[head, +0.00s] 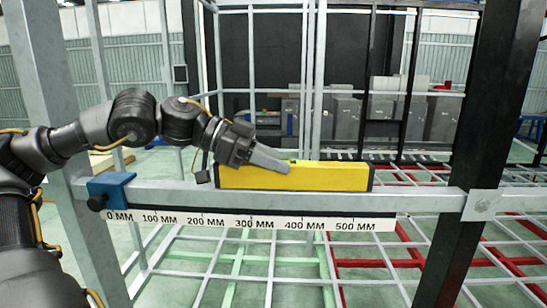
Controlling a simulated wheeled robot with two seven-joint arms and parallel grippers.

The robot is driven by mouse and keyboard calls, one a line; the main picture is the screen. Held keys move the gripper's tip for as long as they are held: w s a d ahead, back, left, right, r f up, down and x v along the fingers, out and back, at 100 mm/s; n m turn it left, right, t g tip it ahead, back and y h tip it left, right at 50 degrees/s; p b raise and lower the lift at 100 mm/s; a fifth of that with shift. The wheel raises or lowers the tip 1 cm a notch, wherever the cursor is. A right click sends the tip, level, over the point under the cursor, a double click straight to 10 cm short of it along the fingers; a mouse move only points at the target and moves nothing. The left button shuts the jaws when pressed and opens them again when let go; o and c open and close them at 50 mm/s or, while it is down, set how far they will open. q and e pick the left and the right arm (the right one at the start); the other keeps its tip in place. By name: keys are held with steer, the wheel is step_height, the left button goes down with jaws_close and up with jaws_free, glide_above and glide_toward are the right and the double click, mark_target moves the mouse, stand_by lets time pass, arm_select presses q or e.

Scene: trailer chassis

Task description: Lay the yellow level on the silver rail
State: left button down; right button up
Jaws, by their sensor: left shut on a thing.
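The yellow level (335,178) is a long yellow bar with dark end caps, lying lengthwise along the silver rail (420,197). It looks level with the rail's top; whether its underside touches along its whole length cannot be told. My left gripper (286,168) is shut on the yellow level near its middle, coming in from the upper left. A green vial shows at the level's top edge beside the fingers. My right gripper is not in view.
A blue clamp (110,188) sits at the rail's left end, above a white millimetre scale (250,221). A black post (484,150) crosses the rail at the right. Red and pale green frame bars lie below and behind.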

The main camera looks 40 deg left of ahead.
arm_select(q)
steer(key=shift+d+f, duration=0.1)
steer(key=shift+f, duration=0.05)
steer(key=c, duration=1.4)
jaws_free()
steer(key=shift+o, duration=1.3)
steer(key=shift+a, duration=0.2)
